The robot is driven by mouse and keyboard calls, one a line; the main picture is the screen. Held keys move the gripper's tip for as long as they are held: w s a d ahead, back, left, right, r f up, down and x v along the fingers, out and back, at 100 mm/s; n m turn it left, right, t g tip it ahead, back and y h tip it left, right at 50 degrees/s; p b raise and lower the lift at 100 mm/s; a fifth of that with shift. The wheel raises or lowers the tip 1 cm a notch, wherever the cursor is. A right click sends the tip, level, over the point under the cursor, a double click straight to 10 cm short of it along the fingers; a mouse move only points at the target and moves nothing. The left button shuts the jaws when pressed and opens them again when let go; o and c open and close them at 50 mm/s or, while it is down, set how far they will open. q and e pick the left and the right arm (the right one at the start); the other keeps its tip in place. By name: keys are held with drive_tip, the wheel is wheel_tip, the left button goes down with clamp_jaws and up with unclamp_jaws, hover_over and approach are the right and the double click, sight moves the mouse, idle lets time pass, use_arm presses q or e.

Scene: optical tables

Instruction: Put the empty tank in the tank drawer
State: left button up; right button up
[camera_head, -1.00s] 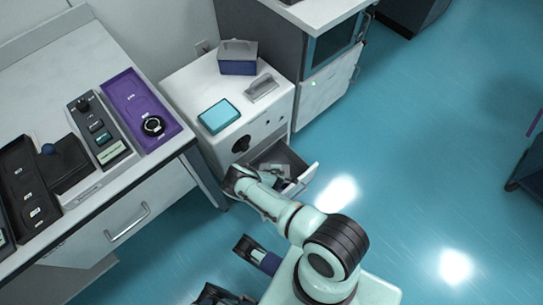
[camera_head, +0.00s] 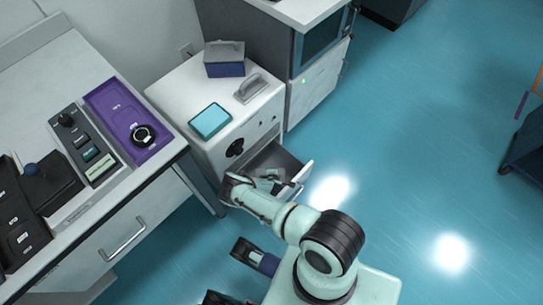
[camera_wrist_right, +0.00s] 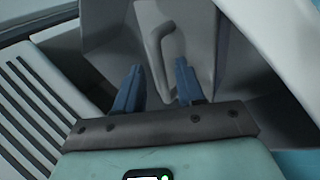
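The tank drawer (camera_head: 287,160) is open at the front of the white cabinet. A light grey piece (camera_head: 270,178) shows inside it beside my arm; it may be the tank, but most of it is hidden. My right gripper (camera_wrist_right: 158,82) is over the drawer, its blue fingers apart. In the wrist view a grey curved handle (camera_wrist_right: 158,42) stands just beyond and between the fingertips; I cannot tell whether it belongs to the tank. A dark and blue part, probably my left gripper (camera_head: 255,256), shows low in the head view.
A light blue pad (camera_head: 210,120), a grey handled piece (camera_head: 250,88) and a blue box with a grey lid (camera_head: 224,62) sit on the cabinet top (camera_head: 180,93). A table with a purple tray (camera_head: 112,104) stands left.

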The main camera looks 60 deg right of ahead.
drive_tip(key=shift+r, duration=0.15)
use_arm(q)
drive_tip(key=s+d+r+g+p, duration=0.2)
drive_tip(key=s+r+p, duration=0.2)
drive_tip(key=s+r, duration=0.1)
drive_tip(key=shift+s+d+h, duration=0.35)
drive_tip(key=shift+s+h, duration=0.05)
drive_tip(key=shift+s, duration=0.05)
use_arm(e)
drive_tip(key=v, duration=1.2)
use_arm(q)
drive_tip(key=shift+r+p, duration=0.15)
drive_tip(key=shift+p, duration=0.15)
